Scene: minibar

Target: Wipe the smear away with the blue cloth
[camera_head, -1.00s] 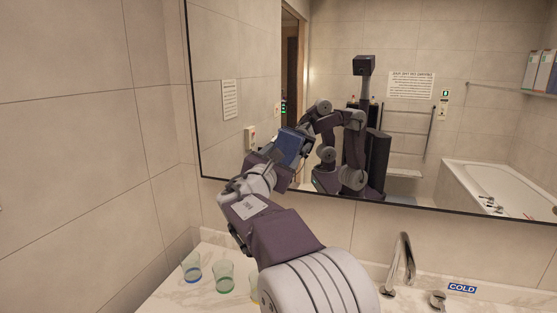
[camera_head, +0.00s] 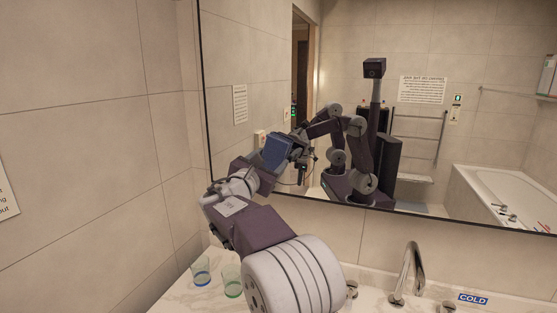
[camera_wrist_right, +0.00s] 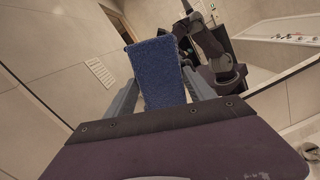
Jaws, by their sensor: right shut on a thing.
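My right gripper (camera_head: 262,168) is raised in front of the left part of the wall mirror (camera_head: 420,110). It is shut on the blue cloth (camera_head: 274,155), which looks like a thick, flat block. In the right wrist view the cloth (camera_wrist_right: 157,72) stands between the two grey fingers. I cannot tell whether the cloth touches the mirror glass. I can make out no smear on the mirror; the arm, cloth and reflections cover part of it. My left gripper is not in view.
A blue-based glass (camera_head: 201,270) and a green-based glass (camera_head: 232,281) stand on the counter (camera_head: 180,297) below my right arm. A faucet (camera_head: 411,270) and a COLD label (camera_head: 473,299) are at right. The tiled side wall (camera_head: 80,150) is at left.

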